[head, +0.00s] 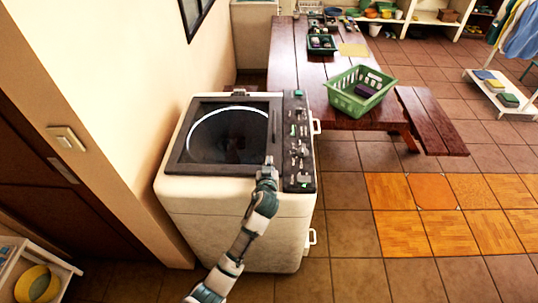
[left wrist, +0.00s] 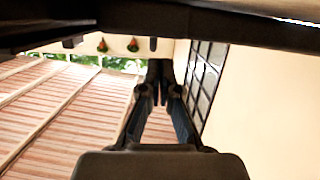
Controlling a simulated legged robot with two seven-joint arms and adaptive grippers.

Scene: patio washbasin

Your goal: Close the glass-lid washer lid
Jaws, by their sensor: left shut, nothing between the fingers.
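The washer (head: 235,205) is a white top-loader standing against the wall. Its lid (head: 180,155) has a dark frame around a dark glass pane and lies over the top opening, looking flat or nearly flat. Whether a small gap remains under its front edge cannot be told. My left gripper (head: 269,161) is shut and empty at the lid's front right corner, beside the control panel (head: 299,150). Contact with the lid is unclear. The left wrist view shows the shut fingers (left wrist: 157,75) pointing away, with a dark bar crossing above them. My right gripper is out of view.
A wooden table (head: 290,50) stands behind and right of the washer, with a green basket (head: 345,101) on its near end and a bench (head: 432,125) alongside. A wall with a switch (head: 66,138) is at the left. Tiled floor at front right is clear.

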